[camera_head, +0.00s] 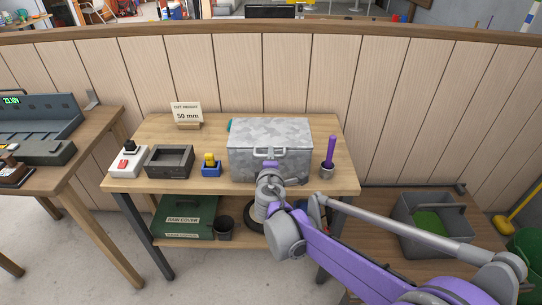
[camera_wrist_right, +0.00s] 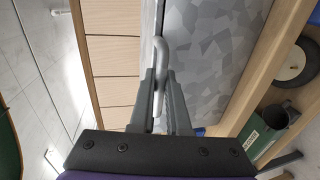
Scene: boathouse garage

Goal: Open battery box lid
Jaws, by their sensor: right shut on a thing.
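The battery box (camera_head: 238,165) is a grey camouflage-patterned box on the wooden workbench. Its lid (camera_head: 270,130) looks down on the box, with a pale handle (camera_head: 258,152) at the front. My right gripper (camera_head: 268,165) is at the front of the box, and my wrist partly covers the front face. In the right wrist view, the two fingers of my gripper (camera_wrist_right: 158,82) close around the pale bar handle (camera_wrist_right: 160,50), beside the patterned box face (camera_wrist_right: 205,60). My left gripper is not in view.
On the workbench (camera_head: 220,122) are a switch box (camera_head: 128,160), a dark tray (camera_head: 169,162), a yellow-and-blue item (camera_head: 211,166), a 50 mm sign (camera_head: 187,112) and a cup with a purple stick (camera_head: 328,169). A wood-panelled wall (camera_head: 235,75) stands behind.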

